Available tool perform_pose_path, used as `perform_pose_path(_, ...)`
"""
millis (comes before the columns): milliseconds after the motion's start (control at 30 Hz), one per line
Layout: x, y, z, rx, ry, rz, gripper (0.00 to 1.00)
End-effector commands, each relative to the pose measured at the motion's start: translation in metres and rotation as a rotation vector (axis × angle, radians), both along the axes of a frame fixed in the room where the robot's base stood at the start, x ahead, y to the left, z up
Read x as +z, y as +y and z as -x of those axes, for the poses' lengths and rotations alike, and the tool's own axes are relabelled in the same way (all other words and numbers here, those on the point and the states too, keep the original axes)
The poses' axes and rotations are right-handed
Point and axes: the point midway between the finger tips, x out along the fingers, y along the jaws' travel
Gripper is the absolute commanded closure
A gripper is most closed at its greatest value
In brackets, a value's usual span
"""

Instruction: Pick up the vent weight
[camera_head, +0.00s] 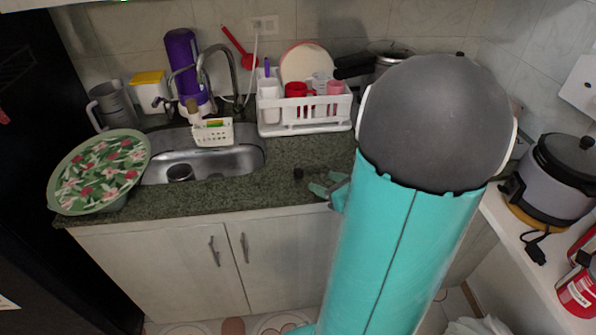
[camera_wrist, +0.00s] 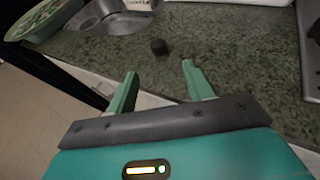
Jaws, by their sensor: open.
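The vent weight (camera_head: 298,173) is a small dark cylinder on the green-grey speckled countertop, right of the sink. In the wrist view, the vent weight (camera_wrist: 159,47) stands on the counter beyond the fingertips, about midway between them. My gripper (camera_head: 325,189) is at the counter's front edge, just right of the weight in the head view. In the wrist view my gripper (camera_wrist: 158,70) is open, its two green fingers apart with nothing between them. The weight is not touching either finger.
A steel sink (camera_head: 245,160) and a floral-covered bowl (camera_head: 98,170) lie to the left. A white dish rack (camera_head: 305,125) stands behind the weight. A pressure cooker (camera_head: 560,175) stands at the right. The counter around the weight is clear.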

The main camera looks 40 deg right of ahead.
Motion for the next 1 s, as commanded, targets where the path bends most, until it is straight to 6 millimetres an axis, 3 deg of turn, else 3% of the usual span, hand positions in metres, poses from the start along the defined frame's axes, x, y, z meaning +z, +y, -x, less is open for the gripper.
perform_pose_path(300, -0.022, -0.001, -0.054, 0.007, 0.002, 0.001, 0.49)
perform_pose_path(533, -0.027, -0.002, -0.071, 0.007, 0.001, 0.001, 0.49)
perform_pose_path(800, -0.039, -0.005, -0.107, 0.003, 0.001, 0.003, 0.49)
perform_pose_path(1000, -0.040, -0.005, -0.111, 0.003, 0.000, 0.005, 0.49)
